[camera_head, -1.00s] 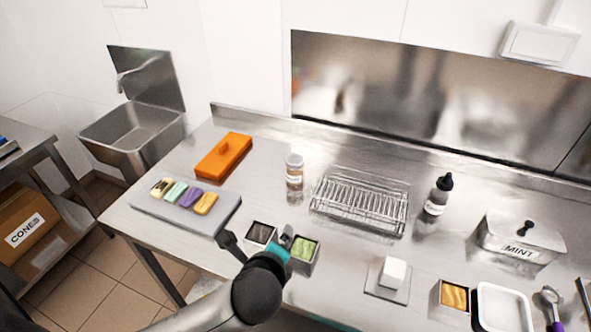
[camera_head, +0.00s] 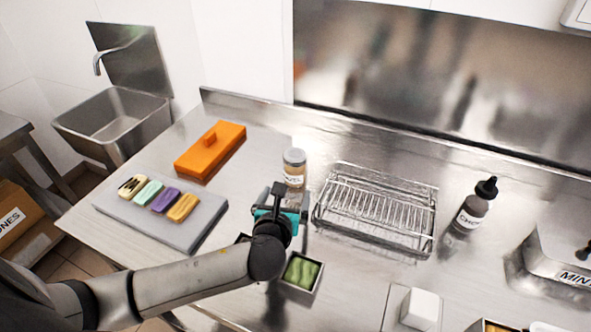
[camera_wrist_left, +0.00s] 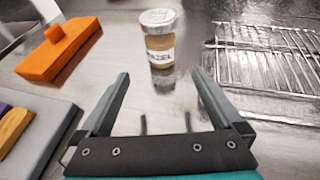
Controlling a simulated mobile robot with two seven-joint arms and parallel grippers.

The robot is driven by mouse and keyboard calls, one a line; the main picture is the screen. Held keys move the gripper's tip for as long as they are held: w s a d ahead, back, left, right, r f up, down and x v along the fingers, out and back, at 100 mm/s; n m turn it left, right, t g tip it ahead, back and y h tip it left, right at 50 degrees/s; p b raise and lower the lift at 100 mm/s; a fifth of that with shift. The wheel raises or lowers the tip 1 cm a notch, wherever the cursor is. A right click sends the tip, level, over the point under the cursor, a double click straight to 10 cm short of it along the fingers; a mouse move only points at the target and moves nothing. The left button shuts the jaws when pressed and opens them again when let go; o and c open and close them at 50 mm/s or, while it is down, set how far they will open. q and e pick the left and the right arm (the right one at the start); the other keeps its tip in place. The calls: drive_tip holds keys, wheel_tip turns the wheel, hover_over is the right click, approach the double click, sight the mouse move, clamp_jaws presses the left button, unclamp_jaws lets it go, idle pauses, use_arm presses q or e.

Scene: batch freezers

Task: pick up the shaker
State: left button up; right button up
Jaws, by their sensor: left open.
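The shaker (camera_head: 293,168) is a small clear jar with a silver lid, tan contents and a white label. It stands upright on the steel counter, left of the wire rack. It also shows in the left wrist view (camera_wrist_left: 160,42), straight ahead beyond the fingers. My left gripper (camera_head: 280,192) is open and just in front of the shaker, covering its lower part in the head view. In the left wrist view its two fingers (camera_wrist_left: 160,88) are apart with nothing between them, and the shaker stands beyond their tips. My right gripper is not in view.
A wire rack (camera_head: 372,208) stands close right of the shaker. A dark-capped bottle (camera_head: 474,207) is further right. A green-filled container (camera_head: 301,271) sits below my gripper.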

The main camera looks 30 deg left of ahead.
sight(293, 179)
use_arm(q)
drive_tip(key=b+x, duration=0.1)
drive_tip(key=x, duration=0.6)
drive_tip(key=shift+b+x, duration=1.05)
drive_tip(key=shift+x, duration=1.9)
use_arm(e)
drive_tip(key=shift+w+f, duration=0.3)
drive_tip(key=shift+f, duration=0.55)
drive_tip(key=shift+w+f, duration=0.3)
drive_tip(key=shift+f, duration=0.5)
use_arm(q)
drive_tip(key=shift+d, duration=0.2)
drive_tip(key=shift+c, duration=0.2)
drive_tip(key=c, duration=1.3)
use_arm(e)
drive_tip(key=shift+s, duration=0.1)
use_arm(q)
drive_tip(key=shift+o, duration=0.2)
drive_tip(key=shift+r, duration=0.1)
wheel_tip(293, 179, up, 20)
drive_tip(key=p, duration=0.5)
drive_tip(key=shift+p, duration=0.4)
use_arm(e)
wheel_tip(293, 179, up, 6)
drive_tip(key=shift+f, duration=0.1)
